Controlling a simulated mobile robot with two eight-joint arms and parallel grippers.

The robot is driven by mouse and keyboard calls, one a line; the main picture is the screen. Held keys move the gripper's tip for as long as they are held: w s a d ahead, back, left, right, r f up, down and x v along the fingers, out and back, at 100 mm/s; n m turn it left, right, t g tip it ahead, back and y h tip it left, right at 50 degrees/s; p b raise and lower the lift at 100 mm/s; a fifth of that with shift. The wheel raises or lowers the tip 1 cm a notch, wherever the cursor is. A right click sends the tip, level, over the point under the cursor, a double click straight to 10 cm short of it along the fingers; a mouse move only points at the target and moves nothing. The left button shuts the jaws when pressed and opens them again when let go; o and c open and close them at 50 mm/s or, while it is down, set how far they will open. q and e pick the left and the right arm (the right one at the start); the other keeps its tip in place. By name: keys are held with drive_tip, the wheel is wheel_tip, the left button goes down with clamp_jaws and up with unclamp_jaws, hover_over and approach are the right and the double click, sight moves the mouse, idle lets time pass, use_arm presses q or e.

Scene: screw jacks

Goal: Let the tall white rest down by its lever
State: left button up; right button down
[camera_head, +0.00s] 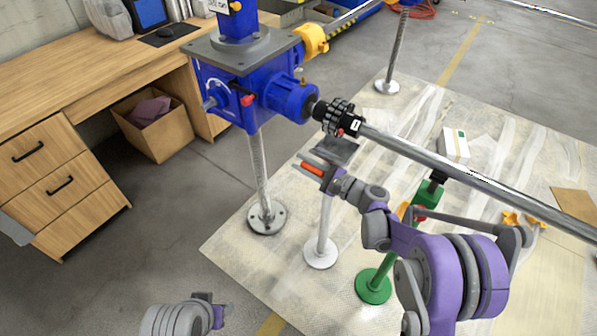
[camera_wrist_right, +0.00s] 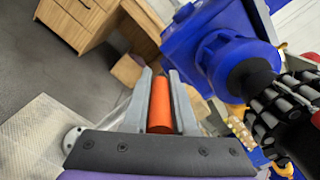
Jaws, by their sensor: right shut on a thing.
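The tall white rest (camera_head: 325,222) stands upright on a round white foot, with a grey plate-like head (camera_head: 336,150) under the shaft's black coupling; I cannot tell if they touch. Its lever has an orange grip (camera_head: 312,169), just below the head and to the left. My right gripper (camera_head: 322,174) is at this lever. In the right wrist view, the orange grip (camera_wrist_right: 160,105) lies lengthwise between the two grey fingers, and the gripper is shut on it. My left gripper (camera_head: 216,312) is low at the bottom edge, away from the rest; its fingers are too small to read.
A long steel shaft (camera_head: 450,167) runs right from the black coupling (camera_head: 341,118) on the blue gearbox (camera_head: 262,85). A green rest (camera_head: 376,284) stands close on the right, partly behind my right arm. A wooden desk (camera_head: 75,110) is at left. Grey floor between is clear.

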drive_tip(key=shift+w+d+r, duration=0.35)
drive_tip(key=shift+w+d, duration=0.05)
drive_tip(key=shift+w, duration=0.1)
drive_tip(key=c, duration=0.7)
unclamp_jaws()
drive_tip(key=shift+d, duration=0.1)
drive_tip(key=v, duration=1)
drive_tip(key=shift+s+d+p, duration=0.2)
drive_tip(key=shift+d+p, duration=0.05)
drive_tip(key=shift+p, duration=0.15)
drive_tip(key=shift+f, duration=0.1)
